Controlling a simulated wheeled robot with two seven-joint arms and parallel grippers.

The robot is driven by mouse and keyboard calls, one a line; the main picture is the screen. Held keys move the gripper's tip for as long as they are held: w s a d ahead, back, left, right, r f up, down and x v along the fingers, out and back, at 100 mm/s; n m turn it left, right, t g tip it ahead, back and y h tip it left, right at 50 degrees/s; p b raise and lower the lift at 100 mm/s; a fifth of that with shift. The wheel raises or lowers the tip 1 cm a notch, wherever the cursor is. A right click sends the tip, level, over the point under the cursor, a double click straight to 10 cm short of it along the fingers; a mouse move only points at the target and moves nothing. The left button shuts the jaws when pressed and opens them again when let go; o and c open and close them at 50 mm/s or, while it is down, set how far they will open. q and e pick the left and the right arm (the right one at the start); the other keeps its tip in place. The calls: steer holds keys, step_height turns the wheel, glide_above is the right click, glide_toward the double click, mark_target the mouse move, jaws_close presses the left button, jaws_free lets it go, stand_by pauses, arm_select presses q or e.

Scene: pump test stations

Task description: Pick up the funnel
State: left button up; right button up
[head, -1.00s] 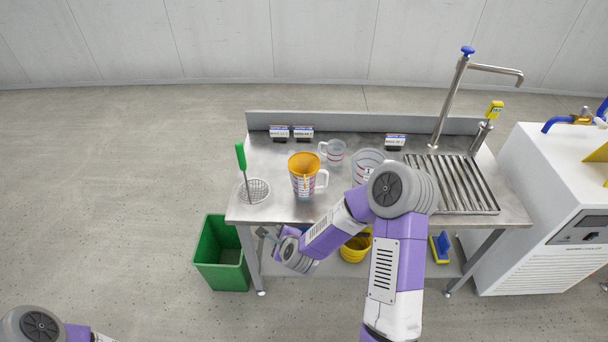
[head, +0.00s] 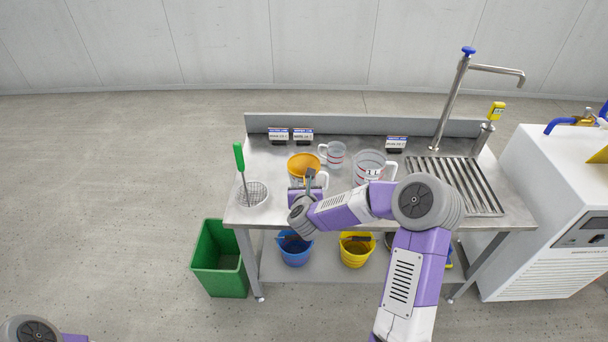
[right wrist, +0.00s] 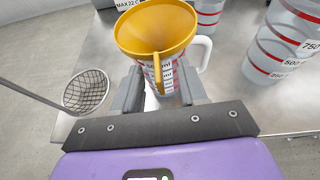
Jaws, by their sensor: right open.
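The yellow funnel (head: 303,162) sits in the mouth of a clear measuring jug with a white handle on the steel table (head: 270,222). In the right wrist view the funnel (right wrist: 152,28) shows its wide rim, with a yellow tab hanging down the near side of the jug (right wrist: 172,84). My right gripper (head: 309,180) is at the near side of the jug. In the right wrist view its two grey fingers (right wrist: 158,88) are apart, with the tab and jug between or just beyond them; contact cannot be told. My left gripper is out of view.
A wire strainer with green handle (head: 240,160) stands left of the jug. A small jug (head: 334,152) and a larger jug (head: 368,160) stand right. A ribbed drain and tap are further right. Blue (head: 295,253) and yellow (head: 355,256) buckets sit below; a green bin (head: 218,268) stands left.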

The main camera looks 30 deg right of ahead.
steer(key=shift+x, duration=0.8)
steer(key=shift+c, duration=0.2)
jaws_close()
steer(key=shift+r, duration=0.1)
